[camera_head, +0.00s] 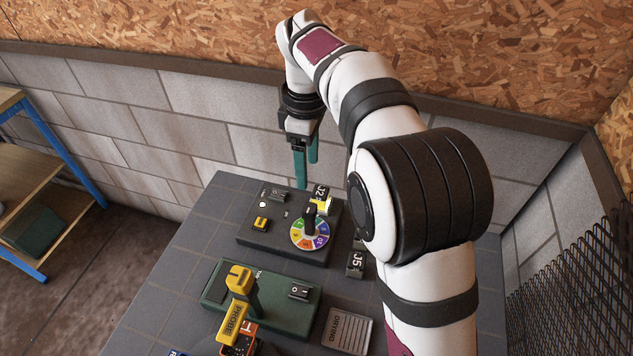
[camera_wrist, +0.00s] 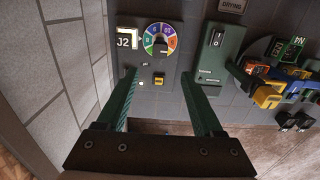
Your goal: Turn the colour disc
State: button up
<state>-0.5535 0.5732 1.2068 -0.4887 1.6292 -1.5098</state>
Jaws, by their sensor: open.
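The colour disc (camera_head: 311,234) is a multicoloured wheel with a dark upright knob (camera_head: 309,215) at its middle. It sits on a dark panel box (camera_head: 272,239) on the table. In the wrist view the disc (camera_wrist: 162,34) is beyond the fingertips, near the top middle. My gripper (camera_head: 306,181) hangs pointing down above the far part of the box. Its green fingers are apart with nothing between them, and the wrist view shows the same gap (camera_wrist: 157,74). The gripper does not touch the disc.
A J2 label block (camera_head: 320,198) stands just behind the disc, and a yellow switch (camera_head: 261,223) is left of it. A green box (camera_head: 220,289) with a yellow probe (camera_head: 238,304) stands nearer. A DRYING plate (camera_head: 347,331) lies right.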

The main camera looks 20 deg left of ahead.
aim_at(309, 207)
notch_tip(309, 207, down, 12)
jog(key=shift+r, duration=0.1)
grip_shut()
dwell(0.4)
